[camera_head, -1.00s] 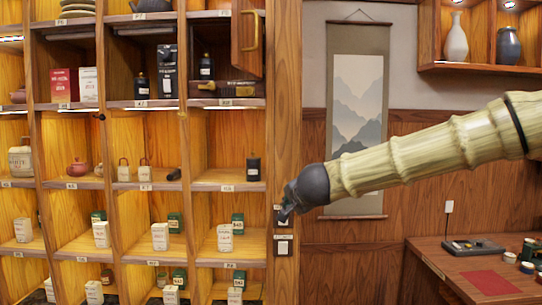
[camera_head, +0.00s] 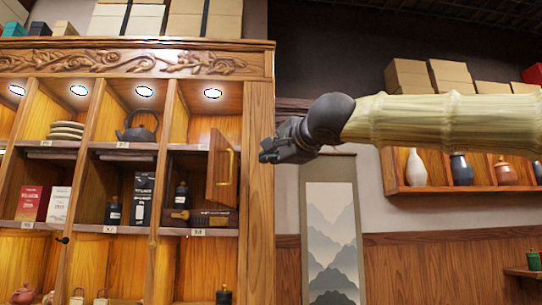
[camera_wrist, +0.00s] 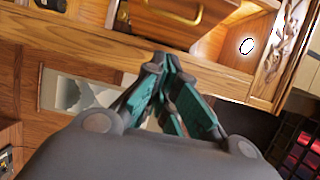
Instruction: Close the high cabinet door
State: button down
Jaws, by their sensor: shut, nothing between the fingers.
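The high cabinet door (camera_head: 222,172) is a small wooden door with a brass handle (camera_head: 228,167). It stands open, swung out from the right-hand column of the cabinet, in the upper part. In the wrist view a brass handle (camera_wrist: 172,12) on wood shows at the top, beyond the fingers. My gripper (camera_head: 266,156) is shut and empty. In the head view it appears just right of the open door, in front of the cabinet's right side post, with a gap between them. The wrist view shows its teal fingers (camera_wrist: 163,72) together, touching nothing that I can see.
Inside the door's compartment stand a dark bottle (camera_head: 182,195) and a wooden drawer-like box (camera_head: 206,217). Cabinet shelves hold a kettle (camera_head: 137,127), plates and tea boxes. A hanging scroll (camera_head: 332,230) and a wall shelf with vases (camera_head: 416,167) are to the right. Boxes sit on top.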

jog(key=w+a+p, duration=0.2)
jog(key=w+a, duration=0.4)
jog(key=w, duration=0.2)
jog(key=shift+a, duration=0.15)
jog(key=shift+w+a+f, duration=0.1)
jog(key=shift+a, duration=0.05)
